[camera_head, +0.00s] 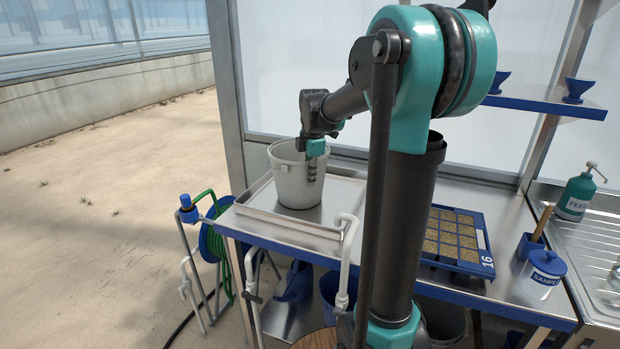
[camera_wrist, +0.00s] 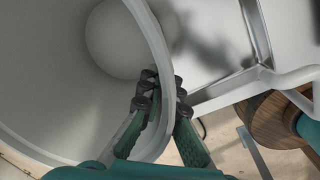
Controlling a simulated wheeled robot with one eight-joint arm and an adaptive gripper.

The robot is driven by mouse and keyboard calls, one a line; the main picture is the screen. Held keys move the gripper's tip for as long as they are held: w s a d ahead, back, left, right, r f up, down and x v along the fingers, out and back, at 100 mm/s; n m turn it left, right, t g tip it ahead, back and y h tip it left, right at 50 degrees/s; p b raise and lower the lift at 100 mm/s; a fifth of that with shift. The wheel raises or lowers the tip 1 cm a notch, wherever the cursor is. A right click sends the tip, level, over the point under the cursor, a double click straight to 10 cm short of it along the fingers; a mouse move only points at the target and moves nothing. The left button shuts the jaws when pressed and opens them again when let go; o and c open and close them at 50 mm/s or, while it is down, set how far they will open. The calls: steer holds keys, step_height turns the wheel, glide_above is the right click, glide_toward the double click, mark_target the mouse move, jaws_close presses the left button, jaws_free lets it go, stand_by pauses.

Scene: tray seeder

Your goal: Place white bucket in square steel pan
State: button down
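The white bucket (camera_head: 287,183) stands upright inside the outline of the square steel pan (camera_head: 262,218) on the steel bench. I cannot tell for sure whether its base touches the pan floor. My gripper (camera_head: 312,168) is at the bucket's right rim, with one finger showing on the outside of the wall. In the wrist view, my gripper (camera_wrist: 163,92) has its fingers on either side of the bucket wall, closed on it. The bucket's empty inside (camera_wrist: 50,90) fills the left, and the pan's wall (camera_wrist: 225,88) shows at right.
A blue seed tray (camera_head: 455,267) lies right of my arm on the bench. A blue-lidded sample jar (camera_head: 546,267) and a green feed bottle (camera_head: 576,194) are farther right. A green hose reel (camera_head: 214,245) stands left of the bench. White pipe handles (camera_head: 347,250) rise before the pan.

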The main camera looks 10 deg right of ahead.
steer(key=c, duration=1.7)
jaws_free()
steer(key=r, duration=0.4)
steer(key=s+r, duration=0.1)
steer(key=r, duration=0.7)
steer(key=shift+s+d+r, duration=0.1)
steer(key=shift+s+d, duration=0.05)
steer(key=shift+s, duration=0.1)
